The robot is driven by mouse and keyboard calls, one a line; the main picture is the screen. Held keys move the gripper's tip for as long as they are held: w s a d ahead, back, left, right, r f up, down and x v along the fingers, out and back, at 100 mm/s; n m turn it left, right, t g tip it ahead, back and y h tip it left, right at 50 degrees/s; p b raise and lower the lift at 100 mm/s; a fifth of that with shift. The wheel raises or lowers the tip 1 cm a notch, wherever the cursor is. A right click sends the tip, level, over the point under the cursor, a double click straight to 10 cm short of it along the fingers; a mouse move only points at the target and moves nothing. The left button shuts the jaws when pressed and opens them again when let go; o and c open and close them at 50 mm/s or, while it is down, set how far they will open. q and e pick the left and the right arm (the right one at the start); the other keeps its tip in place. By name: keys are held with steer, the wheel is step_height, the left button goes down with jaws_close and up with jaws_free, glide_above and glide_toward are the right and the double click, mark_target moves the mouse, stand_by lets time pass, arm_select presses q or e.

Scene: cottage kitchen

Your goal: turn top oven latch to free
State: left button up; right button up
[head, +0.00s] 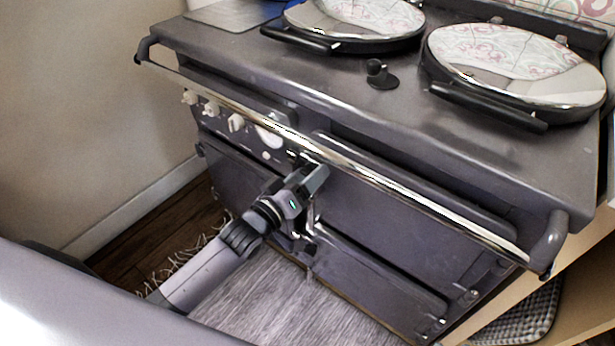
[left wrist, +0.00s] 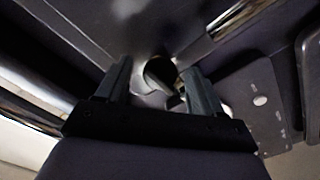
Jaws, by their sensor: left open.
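My left gripper (head: 310,172) is open at the front of the dark grey range cooker, just below its chrome rail, by the edge of the upper right oven door (head: 400,225). In the left wrist view the two fingers of the gripper (left wrist: 160,84) stand apart, with a dark rounded knob (left wrist: 159,71) between their tips. It looks like the end of the top oven latch; I cannot tell whether the fingers touch it. In the head view my gripper largely hides the latch, and its turn angle cannot be made out. My right gripper is not in view.
The chrome rail (head: 345,163) runs along the cooker's front, close above my gripper. White control knobs (head: 211,109) and a round dial (head: 268,136) are to the left. A lower oven door (head: 370,290) is below. Two round lids (head: 515,62) cover the hotplates.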

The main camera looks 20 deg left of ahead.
arm_select(q)
steer(key=shift+w, duration=0.15)
jaws_close()
